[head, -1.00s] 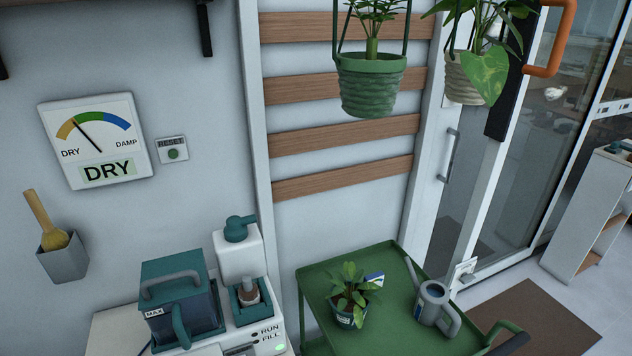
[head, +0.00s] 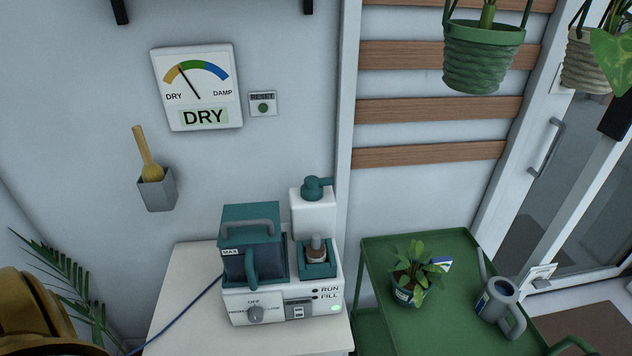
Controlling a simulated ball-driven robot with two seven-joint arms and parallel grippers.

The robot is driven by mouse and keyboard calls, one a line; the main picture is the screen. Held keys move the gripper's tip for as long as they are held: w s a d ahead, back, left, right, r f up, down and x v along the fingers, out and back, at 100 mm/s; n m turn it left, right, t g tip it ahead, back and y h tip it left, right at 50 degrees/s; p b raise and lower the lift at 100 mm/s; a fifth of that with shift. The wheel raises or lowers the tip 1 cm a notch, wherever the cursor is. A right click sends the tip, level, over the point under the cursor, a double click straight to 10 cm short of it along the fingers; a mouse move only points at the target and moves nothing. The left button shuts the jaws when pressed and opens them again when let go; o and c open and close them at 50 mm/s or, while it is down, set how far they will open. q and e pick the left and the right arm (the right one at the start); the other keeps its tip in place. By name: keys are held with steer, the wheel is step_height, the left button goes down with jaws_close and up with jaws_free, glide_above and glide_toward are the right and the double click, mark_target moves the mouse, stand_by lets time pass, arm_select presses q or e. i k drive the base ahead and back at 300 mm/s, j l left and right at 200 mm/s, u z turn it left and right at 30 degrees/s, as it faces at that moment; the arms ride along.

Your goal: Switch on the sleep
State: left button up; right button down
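A white and teal machine (head: 282,300) stands on a white table against the wall. Its front has a grey knob (head: 255,314) with OFF above it and other labels too small to read for sure. A small switch (head: 298,311) sits right of the knob. RUN and FILL labels and a lit green light (head: 336,308) are at the right of the front. A dark tank marked MAX (head: 249,258) with a handle sits on the machine's left. A white bottle with a teal pump (head: 312,209) is behind its right. Neither of my grippers is in view.
A wall gauge (head: 197,88) reads DRY, beside a small RESET button box (head: 263,104). A green cart (head: 455,275) with a potted plant (head: 408,278) and grey watering can (head: 498,302) stands at right. A blue cord (head: 185,310) crosses the white table (head: 180,275).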

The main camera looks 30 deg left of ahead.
mark_target(298, 311)
steer(key=j+u, duration=0.25)
steer(key=u, duration=0.15)
steer(key=j+u, duration=0.3)
steer(key=u, duration=0.15)
steer(key=k+l, duration=0.3)
steer(key=u, duration=0.05)
